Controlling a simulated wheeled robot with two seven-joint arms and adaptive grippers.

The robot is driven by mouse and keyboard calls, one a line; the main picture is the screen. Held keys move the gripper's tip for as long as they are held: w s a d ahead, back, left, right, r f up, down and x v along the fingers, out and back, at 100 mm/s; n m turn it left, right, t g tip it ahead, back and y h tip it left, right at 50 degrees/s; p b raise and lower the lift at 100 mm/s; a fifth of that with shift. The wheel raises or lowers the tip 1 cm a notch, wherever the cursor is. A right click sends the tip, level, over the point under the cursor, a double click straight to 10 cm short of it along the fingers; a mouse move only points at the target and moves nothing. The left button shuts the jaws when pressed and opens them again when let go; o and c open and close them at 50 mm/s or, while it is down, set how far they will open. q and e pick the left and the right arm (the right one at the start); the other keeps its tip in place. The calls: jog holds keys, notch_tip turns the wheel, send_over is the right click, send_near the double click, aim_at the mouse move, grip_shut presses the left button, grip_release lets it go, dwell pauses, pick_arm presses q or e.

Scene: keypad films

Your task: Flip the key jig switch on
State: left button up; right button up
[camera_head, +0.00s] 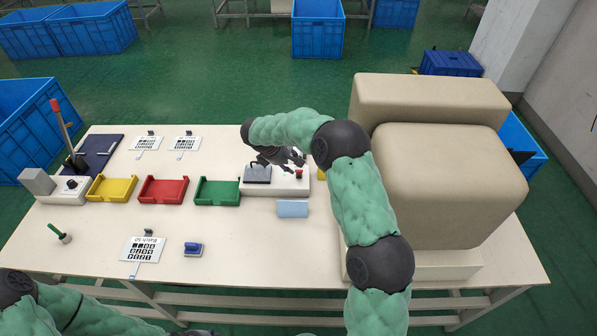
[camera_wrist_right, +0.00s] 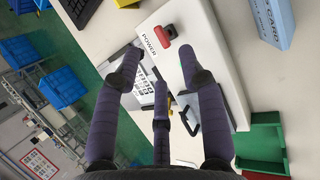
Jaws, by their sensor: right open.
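The key jig (camera_head: 275,187) is a white box on the table, with a dark grey hinged part (camera_head: 257,174) on its left and a red switch (camera_head: 299,173) on its right. In the right wrist view the red switch (camera_wrist_right: 167,35) sits beside a POWER label, beyond the fingertips. I cannot tell whether it is on. My right gripper (camera_head: 292,157) is open and empty over the jig; its spread fingers (camera_wrist_right: 160,68) also show in the wrist view. A black-marked keypad (camera_wrist_right: 143,86) shows between the fingers, partly hidden. My left arm is at the lower left; its gripper is not clearly seen.
Yellow (camera_head: 111,189), red (camera_head: 163,190) and green (camera_head: 217,192) trays stand left of the jig. A light blue card box (camera_head: 292,209) lies in front. Two keypad cards (camera_head: 147,143) lie behind. A large beige block (camera_head: 450,185) fills the table's right side.

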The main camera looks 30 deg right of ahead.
aim_at(299, 173)
jog(key=b+x, duration=0.2)
jog(key=x, duration=0.6)
jog(key=shift+a, duration=0.1)
grip_shut()
